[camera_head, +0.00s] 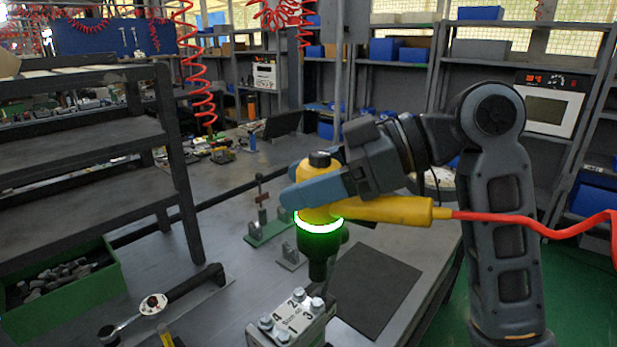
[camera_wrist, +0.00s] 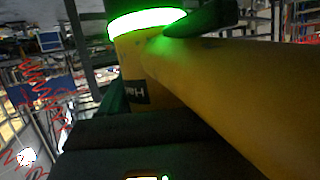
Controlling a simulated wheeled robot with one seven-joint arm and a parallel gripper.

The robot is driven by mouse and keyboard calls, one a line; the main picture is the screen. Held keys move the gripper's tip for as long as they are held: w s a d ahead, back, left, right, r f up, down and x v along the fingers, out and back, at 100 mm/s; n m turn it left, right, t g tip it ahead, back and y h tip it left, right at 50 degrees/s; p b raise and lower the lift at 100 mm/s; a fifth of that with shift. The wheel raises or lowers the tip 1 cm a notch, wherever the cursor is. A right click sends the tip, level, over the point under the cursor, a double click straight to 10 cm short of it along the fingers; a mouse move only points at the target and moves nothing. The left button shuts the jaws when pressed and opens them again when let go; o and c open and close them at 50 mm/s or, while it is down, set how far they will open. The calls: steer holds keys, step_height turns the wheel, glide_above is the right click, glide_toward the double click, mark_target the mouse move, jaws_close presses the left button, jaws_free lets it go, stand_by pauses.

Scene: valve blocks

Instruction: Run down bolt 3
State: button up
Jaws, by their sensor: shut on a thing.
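My gripper (camera_head: 291,184), with blue fingers, is shut on the yellow power tool (camera_head: 319,178). The tool hangs upright, with a lit green ring and a dark socket end (camera_head: 318,267) pointing down. In the wrist view, the tool's yellow body (camera_wrist: 150,68) and glowing ring fill much of the picture. Below stands a grey valve block (camera_head: 291,328) with several bolt heads and printed numbers on top. The socket end appears just above the right-hand bolt head (camera_head: 317,304), with a small gap in the picture.
A red air hose (camera_head: 530,221) runs from the tool's yellow handle to the right. A dark mat (camera_head: 375,288) lies right of the block. A green stand (camera_head: 268,231) is behind. A torque wrench (camera_head: 153,304) and a green bin (camera_head: 110,281) are at left.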

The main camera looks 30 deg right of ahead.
mark_target(308, 210)
steer(key=shift+f+b, duration=1.55)
steer(key=shift+f, duration=0.5)
steer(key=shift+f+b, duration=0.85)
steer(key=shift+f, duration=0.5)
stand_by(3.1)
steer(key=shift+r, duration=0.15)
stand_by(0.8)
